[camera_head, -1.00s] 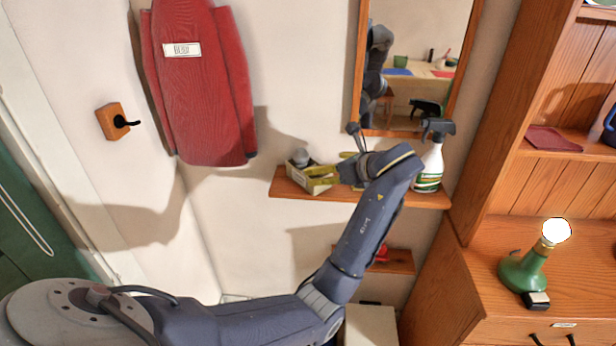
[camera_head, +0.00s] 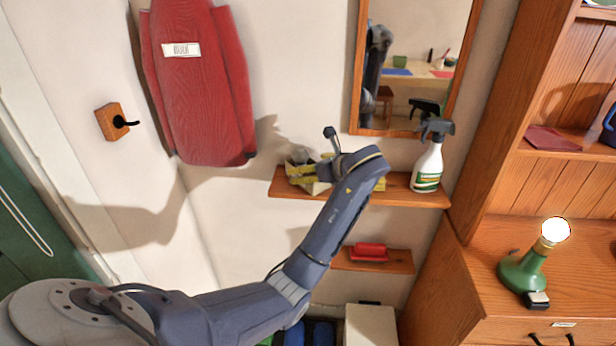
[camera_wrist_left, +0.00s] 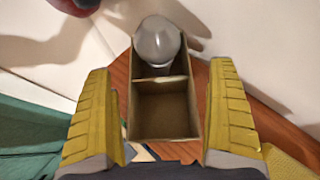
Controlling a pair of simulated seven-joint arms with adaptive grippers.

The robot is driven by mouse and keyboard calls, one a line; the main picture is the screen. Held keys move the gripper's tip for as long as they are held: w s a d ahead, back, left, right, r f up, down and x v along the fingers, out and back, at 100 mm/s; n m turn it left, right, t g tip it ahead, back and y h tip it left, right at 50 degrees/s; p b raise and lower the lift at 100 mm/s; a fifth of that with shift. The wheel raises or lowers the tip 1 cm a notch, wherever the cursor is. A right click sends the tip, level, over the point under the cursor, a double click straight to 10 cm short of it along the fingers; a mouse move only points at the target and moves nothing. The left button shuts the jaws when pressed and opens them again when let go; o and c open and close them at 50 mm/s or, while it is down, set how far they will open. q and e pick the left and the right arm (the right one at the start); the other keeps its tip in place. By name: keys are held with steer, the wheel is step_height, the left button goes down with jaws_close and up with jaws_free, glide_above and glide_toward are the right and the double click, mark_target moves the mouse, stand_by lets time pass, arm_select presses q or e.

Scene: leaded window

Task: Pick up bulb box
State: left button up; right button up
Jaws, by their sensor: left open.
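The bulb box (camera_wrist_left: 163,112) is a small open cardboard box with two compartments on the upper wooden shelf. A grey bulb (camera_wrist_left: 157,42) sits in its far compartment; the near compartment looks empty. In the head view the box (camera_head: 318,187) is partly hidden by my left gripper (camera_head: 302,175). In the left wrist view my left gripper (camera_wrist_left: 162,120) is open, with one yellow ridged finger on each side of the box and a gap on both sides. I cannot tell whether the fingertips reach below its rim. My right gripper is not in view.
A spray bottle (camera_head: 428,166) stands on the right end of the upper shelf (camera_head: 399,192), below a mirror (camera_head: 413,68). A red object (camera_head: 369,251) lies on the lower shelf (camera_head: 398,263). A green lamp (camera_head: 524,268) stands on the cabinet.

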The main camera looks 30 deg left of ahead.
arm_select(q)
steer(key=shift+c, duration=0.3)
steer(key=c, duration=1.2)
steer(key=shift+r, duration=0.1)
